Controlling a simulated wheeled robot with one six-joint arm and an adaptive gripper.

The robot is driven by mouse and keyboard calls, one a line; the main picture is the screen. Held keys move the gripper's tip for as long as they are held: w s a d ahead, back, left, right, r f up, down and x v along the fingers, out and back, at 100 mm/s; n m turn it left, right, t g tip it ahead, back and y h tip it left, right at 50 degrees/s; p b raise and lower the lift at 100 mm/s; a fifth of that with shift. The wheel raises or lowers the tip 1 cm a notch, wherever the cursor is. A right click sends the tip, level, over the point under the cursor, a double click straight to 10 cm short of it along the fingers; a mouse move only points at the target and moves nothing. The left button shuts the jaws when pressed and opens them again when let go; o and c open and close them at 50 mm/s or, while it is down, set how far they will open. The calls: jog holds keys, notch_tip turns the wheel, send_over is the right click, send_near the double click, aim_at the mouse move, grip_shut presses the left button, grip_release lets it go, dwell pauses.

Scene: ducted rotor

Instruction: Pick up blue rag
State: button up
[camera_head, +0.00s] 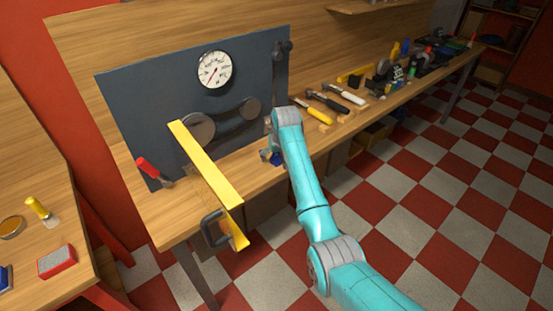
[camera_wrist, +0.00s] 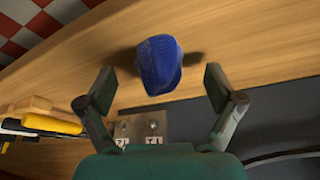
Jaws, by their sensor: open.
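The blue rag (camera_wrist: 159,64) is a crumpled blue bundle on the wooden workbench (camera_wrist: 240,35), seen in the wrist view between and just beyond my fingers. My gripper (camera_wrist: 160,88) is open, with one finger on each side of the rag and no visible contact. In the head view, a small patch of the blue rag (camera_head: 276,158) shows on the bench beside my wrist. My arm hides the rest of it, and my fingers are mostly hidden there.
A yellow bar (camera_head: 207,165) and a red-handled tool (camera_head: 148,167) are to the left. Hammers (camera_head: 327,102) and several tools lie to the right. A second table (camera_head: 30,180) stands at far left.

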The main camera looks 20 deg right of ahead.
jog(key=shift+f, duration=0.1)
jog(key=c, duration=1.2)
jog(key=shift+c, duration=0.2)
notch_tip(320, 180, up, 10)
jog(key=shift+r, duration=0.1)
